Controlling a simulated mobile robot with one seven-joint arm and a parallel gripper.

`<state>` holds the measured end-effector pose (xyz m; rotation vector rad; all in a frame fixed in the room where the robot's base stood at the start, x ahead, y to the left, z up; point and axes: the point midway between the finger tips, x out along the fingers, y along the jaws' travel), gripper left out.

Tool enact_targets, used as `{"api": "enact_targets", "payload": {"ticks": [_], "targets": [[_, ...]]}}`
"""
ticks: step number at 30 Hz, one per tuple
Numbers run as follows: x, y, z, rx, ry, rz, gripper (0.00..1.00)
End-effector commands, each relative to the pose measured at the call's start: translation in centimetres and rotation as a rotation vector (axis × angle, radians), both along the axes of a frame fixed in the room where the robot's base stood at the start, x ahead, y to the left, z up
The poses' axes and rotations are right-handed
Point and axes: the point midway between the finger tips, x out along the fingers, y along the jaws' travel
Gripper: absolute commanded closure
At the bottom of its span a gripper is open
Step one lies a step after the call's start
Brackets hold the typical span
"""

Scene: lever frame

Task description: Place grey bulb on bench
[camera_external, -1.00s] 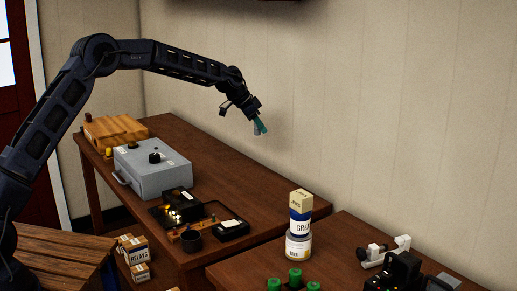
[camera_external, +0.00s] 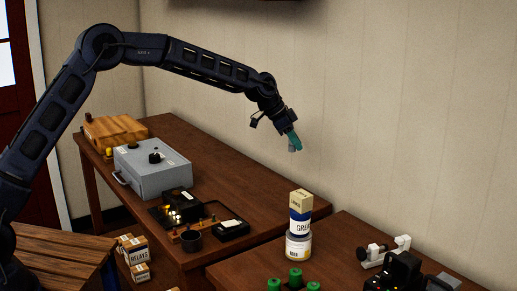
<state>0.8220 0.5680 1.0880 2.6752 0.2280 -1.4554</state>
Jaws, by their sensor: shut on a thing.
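My gripper (camera_external: 293,141) is in the upper middle of the external view, with teal fingertips pointing down and to the right. It is shut on a small grey thing, likely the grey bulb (camera_external: 292,149), of which only a little shows between and below the fingers. The gripper is in the air, near the wall and above the far part of the benches. The left bench (camera_external: 255,198) has a dark brown wooden top. A second wooden bench (camera_external: 245,270) stands at the lower right. The bulb appears apart from both.
A grey metal box (camera_external: 153,171), a wooden box (camera_external: 115,129), a dark tray with small lit bulbs (camera_external: 178,213) and a black cup (camera_external: 191,241) stand on the left bench. Stacked cans and a box (camera_external: 299,225) rise on the right bench. The left bench's right part is clear.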

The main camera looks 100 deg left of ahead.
Motion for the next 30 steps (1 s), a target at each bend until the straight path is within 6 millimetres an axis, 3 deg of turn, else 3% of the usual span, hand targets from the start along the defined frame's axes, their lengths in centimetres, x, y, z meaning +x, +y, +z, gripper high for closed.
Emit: {"api": "enact_targets", "payload": {"ticks": [1, 6, 15, 24, 30], "targets": [[1.3, -2.1, 0.1, 0.000, 0.000, -0.026, 1.00], [4.9, -8.6, 0.1, 0.000, -0.001, -0.103, 1.00], [9.9, -20.9, 0.2, 0.001, 0.000, -0.245, 1.00], [12.6, -32.8, 0.1, 0.005, 0.002, -0.379, 1.00], [13.2, -37.5, 0.1, 0.008, 0.002, -0.433, 1.00]]}}
